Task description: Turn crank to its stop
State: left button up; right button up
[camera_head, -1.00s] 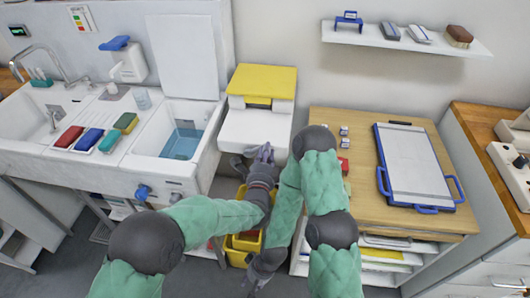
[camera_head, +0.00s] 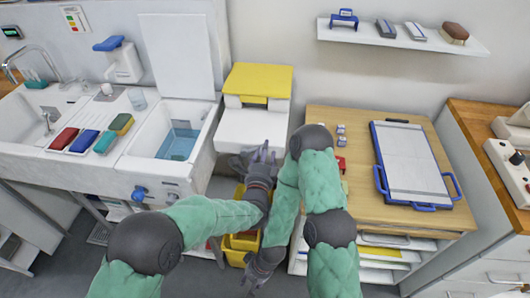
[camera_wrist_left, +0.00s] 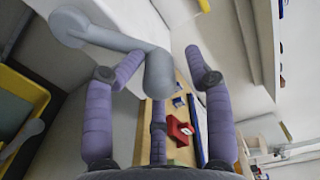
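The crank is a grey arm with a rounded knob (camera_wrist_left: 160,74) at its near end and a round hub (camera_wrist_left: 69,26) at the other. In the head view the crank (camera_head: 237,163) is small and partly hidden on the front of the white box with the yellow top (camera_head: 257,80). My left gripper (camera_head: 262,153) is beside it, fingers spread. In the left wrist view my left gripper (camera_wrist_left: 160,68) is open, with the knob between its fingers; I cannot tell whether they touch it. My right gripper (camera_head: 252,280) hangs low near the yellow bin; its fingers are unclear.
A yellow bin (camera_head: 240,243) stands below the box. A sink (camera_head: 165,165) with a blue tap handle is to the left.

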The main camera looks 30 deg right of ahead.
pick_arm(q)
jog(key=shift+r, duration=0.1)
notch_tip(320, 180, up, 10)
jog(key=shift+f, duration=0.1)
dwell(0.4)
dwell(0.9)
